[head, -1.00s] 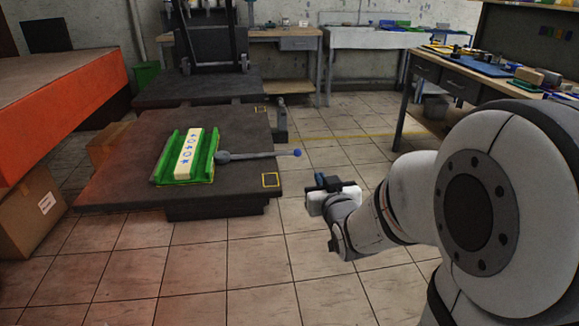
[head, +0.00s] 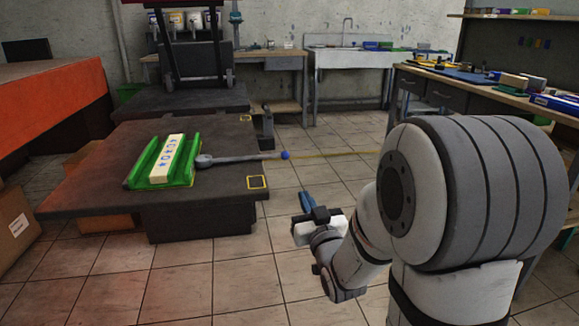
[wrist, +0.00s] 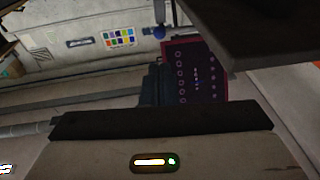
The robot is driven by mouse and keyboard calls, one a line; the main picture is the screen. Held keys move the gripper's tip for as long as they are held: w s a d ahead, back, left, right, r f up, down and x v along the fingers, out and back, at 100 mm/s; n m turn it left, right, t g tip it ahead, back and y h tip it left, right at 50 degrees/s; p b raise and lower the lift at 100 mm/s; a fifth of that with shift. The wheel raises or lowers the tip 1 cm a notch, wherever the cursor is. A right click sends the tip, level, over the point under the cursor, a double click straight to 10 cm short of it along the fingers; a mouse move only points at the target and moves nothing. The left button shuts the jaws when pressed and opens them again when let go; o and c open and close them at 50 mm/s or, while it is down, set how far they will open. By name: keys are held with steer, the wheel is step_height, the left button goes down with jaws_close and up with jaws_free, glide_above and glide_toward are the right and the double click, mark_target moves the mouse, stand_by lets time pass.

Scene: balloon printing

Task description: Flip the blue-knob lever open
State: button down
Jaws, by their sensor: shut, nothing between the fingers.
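The lever (head: 240,158) is a grey bar with a blue knob (head: 285,155) at its right end. It lies nearly level from a round grey pivot (head: 204,161), with its knob beyond the right edge of the dark platform (head: 100,190). My gripper (head: 306,197) is below and slightly right of the knob in the head view, apart from it and empty. Its shut dark-blue fingers also show in the wrist view (wrist: 156,86).
A green tray (head: 192,165) holding a cream block (head: 169,158) with blue marks sits left of the pivot. An orange-sided table (head: 70,115) stands at left. A workbench (head: 450,95) with various items stands at right. Tiled floor (head: 240,285) is clear in front of the platform.

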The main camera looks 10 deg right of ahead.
mark_target(286, 158)
steer(key=x, duration=1.2)
steer(key=shift+w+p, duration=0.35)
steer(key=shift+w, duration=0.05)
steer(key=shift+w+a+r, duration=0.1)
steer(key=shift+w+r, duration=0.15)
steer(key=shift+w, duration=0.3)
